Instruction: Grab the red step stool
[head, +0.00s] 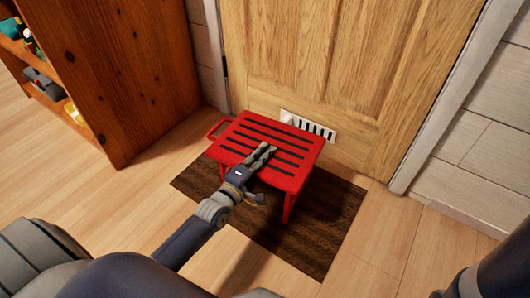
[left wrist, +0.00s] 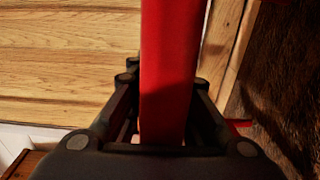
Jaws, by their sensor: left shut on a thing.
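The red step stool (head: 285,158) has a slatted top with dark strips. It is over the dark mat in front of the door in the head view, with a handle loop at its left and legs showing below. My left gripper (head: 258,160) reaches over the near edge of its top and is shut on it. In the left wrist view a red part of the stool (left wrist: 168,60) runs between the dark fingers. The exact grip contact is partly hidden. I cannot tell whether all the legs touch the floor. My right gripper is out of view; only part of that arm shows at bottom right.
A dark brown mat (head: 330,220) lies on the plank floor. A wooden door (head: 340,60) with a white vent (head: 308,125) stands close behind the stool. A wooden shelf unit (head: 120,75) with small items is at left. Floor is clear at the left and right.

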